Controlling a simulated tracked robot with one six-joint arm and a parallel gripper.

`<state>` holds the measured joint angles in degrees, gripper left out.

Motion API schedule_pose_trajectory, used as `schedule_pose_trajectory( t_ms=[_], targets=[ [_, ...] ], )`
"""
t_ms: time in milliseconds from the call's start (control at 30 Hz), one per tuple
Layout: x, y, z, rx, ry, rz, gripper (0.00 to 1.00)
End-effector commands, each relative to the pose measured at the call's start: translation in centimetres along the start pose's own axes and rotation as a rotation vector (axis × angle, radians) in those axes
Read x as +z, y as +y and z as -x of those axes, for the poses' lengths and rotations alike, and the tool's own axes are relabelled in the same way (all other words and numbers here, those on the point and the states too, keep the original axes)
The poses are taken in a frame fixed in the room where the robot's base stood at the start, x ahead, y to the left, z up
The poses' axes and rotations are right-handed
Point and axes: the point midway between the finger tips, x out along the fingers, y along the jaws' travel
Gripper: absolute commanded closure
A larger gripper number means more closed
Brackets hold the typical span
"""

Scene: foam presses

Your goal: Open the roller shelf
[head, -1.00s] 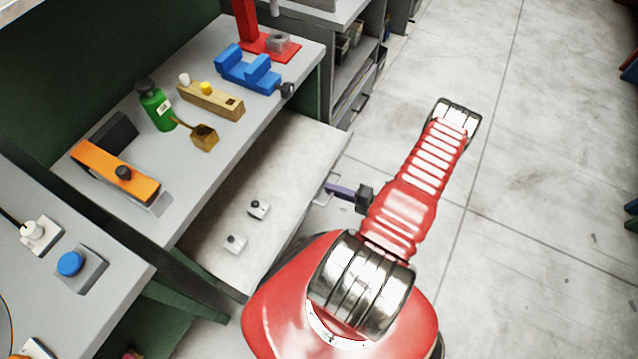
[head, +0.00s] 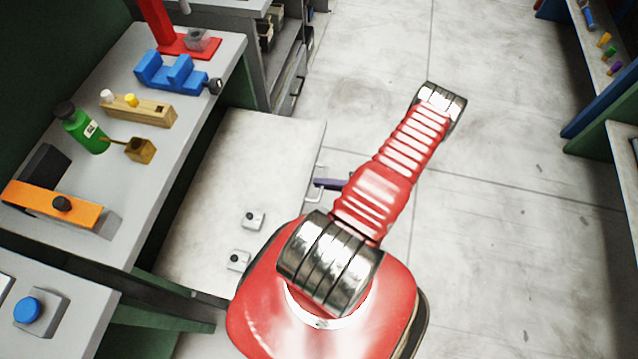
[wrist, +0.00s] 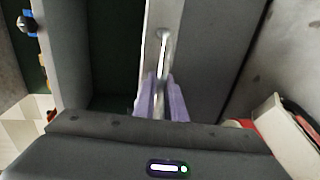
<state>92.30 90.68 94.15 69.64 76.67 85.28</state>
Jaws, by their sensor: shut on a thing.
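The roller shelf (head: 275,155) is a pale flat board in the head view, pulled out well beyond the workbench edge. Its metal bar handle (head: 314,196) is on the right edge of the shelf. My gripper (head: 322,183) is at this handle, with purple fingers. In the wrist view the handle (wrist: 164,45) runs upright between the purple fingers of my gripper (wrist: 160,100), which is shut on it. The shelf's front (wrist: 205,60) shows behind the handle. My red arm hides the near end of the shelf.
The workbench (head: 190,125) holds a blue vise (head: 172,73), a green bottle (head: 84,130) and an orange tool (head: 50,203). Two small fittings (head: 253,219) sit on the shelf. Open floor (head: 480,215) lies to the right, before blue and green racks (head: 600,125).

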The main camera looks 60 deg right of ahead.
Motion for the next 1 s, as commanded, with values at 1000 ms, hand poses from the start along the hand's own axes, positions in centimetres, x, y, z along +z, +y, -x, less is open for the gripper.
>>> schedule_pose_trajectory(
  t_ms=[1000],
  targets=[
    [0.1, -0.1, 1.4, -0.004, -0.001, 0.001, 0.71]
  ],
)
